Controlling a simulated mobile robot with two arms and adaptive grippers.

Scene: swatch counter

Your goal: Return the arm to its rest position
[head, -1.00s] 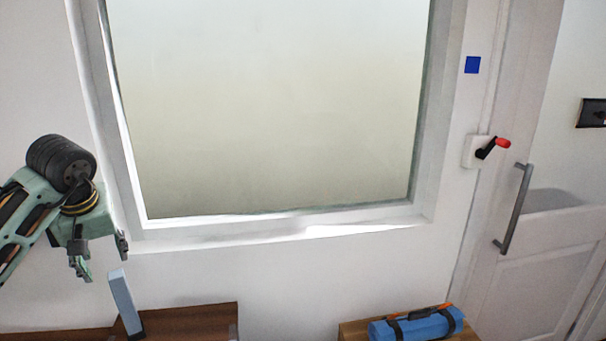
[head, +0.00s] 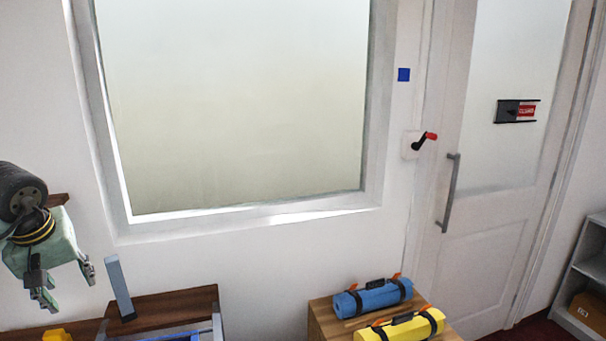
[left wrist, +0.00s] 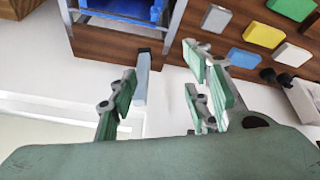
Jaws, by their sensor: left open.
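My left gripper (head: 66,282) is at the left edge of the head view. Its fingers are apart and nothing shows between them in that view. In the left wrist view the open fingers (left wrist: 165,78) point at the brown counter. A grey-blue upright slab (head: 120,288) stands tilted on the counter (head: 165,305), right of the gripper and apart from it in the head view. The slab also shows in the left wrist view (left wrist: 141,80), close beside one finger. My right gripper is out of view.
Several coloured swatches, such as a yellow one (left wrist: 263,35), lie on the wood. A blue roll (head: 372,298) and a yellow roll (head: 405,326) lie on a wooden stand. A shelf stands at right.

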